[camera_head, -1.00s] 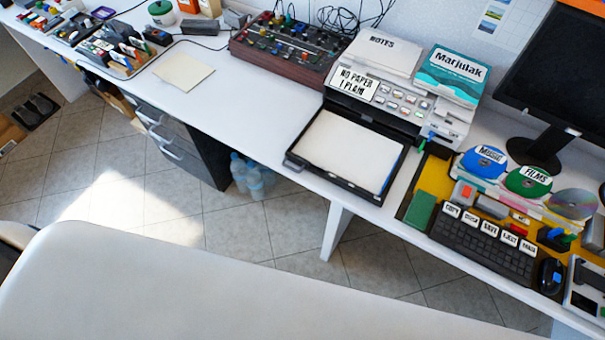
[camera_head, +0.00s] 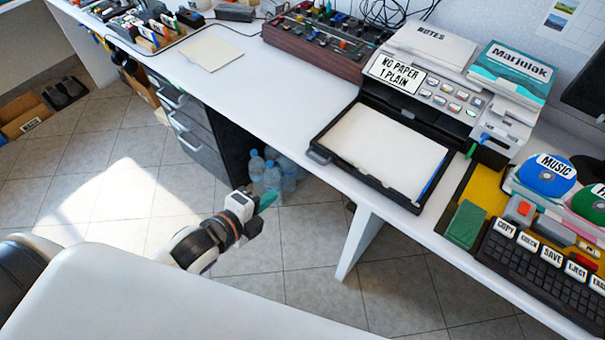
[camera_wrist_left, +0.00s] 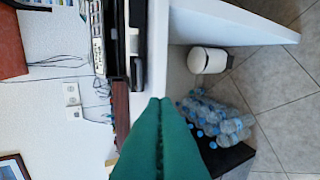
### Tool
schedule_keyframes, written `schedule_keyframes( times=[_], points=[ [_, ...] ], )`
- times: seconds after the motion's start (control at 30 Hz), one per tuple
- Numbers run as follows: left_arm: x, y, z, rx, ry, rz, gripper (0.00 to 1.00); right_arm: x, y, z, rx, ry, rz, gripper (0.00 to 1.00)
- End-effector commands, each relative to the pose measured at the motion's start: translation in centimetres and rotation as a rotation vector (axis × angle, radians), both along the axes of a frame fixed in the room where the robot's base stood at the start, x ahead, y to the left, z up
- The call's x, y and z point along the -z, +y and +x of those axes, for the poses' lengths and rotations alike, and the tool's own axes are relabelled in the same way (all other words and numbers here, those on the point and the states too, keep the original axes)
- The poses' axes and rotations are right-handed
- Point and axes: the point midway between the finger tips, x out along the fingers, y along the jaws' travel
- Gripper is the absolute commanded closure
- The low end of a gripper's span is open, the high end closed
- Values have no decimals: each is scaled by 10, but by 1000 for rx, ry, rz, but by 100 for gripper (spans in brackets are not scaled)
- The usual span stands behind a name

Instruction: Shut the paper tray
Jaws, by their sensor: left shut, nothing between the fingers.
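The paper tray (camera_head: 322,146) is a black open tray pulled out from the front of the printer (camera_head: 432,90). A stack of white paper (camera_head: 376,148) lies in it. Its handle end faces the desk's front edge. My left gripper (camera_head: 266,201) has green fingers and is shut and empty. It is in front of the desk, lower left of the tray and apart from it. In the left wrist view the shut green fingers (camera_wrist_left: 160,125) fill the lower middle, with the desk edge and a dark part of the printer or tray beyond. My right gripper is not in view.
The white desk (camera_head: 262,100) runs across, with a leg (camera_head: 357,243) under the tray. Water bottles (camera_head: 272,178) stand on the floor near the drawers (camera_head: 190,130). A keyboard (camera_head: 535,270) and green block (camera_head: 466,223) lie right of the tray. The floor in front is clear.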

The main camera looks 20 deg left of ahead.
Motion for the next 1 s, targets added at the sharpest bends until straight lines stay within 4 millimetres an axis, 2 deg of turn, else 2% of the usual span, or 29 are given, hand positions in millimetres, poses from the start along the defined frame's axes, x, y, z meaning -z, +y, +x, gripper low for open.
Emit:
schedule_keyframes(
  times=[0.1,0.27,0.67,0.8,1.0],
  points=[
    [-8,-5,1,21,-25,15,100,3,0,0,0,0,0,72],
    [-3,-9,16,18,-27,13,100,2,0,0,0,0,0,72],
    [29,-34,89,18,-25,11,100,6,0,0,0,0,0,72],
    [24,-41,109,18,-26,11,100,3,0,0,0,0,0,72],
    [22,-45,122,19,-24,12,100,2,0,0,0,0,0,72]
  ],
)
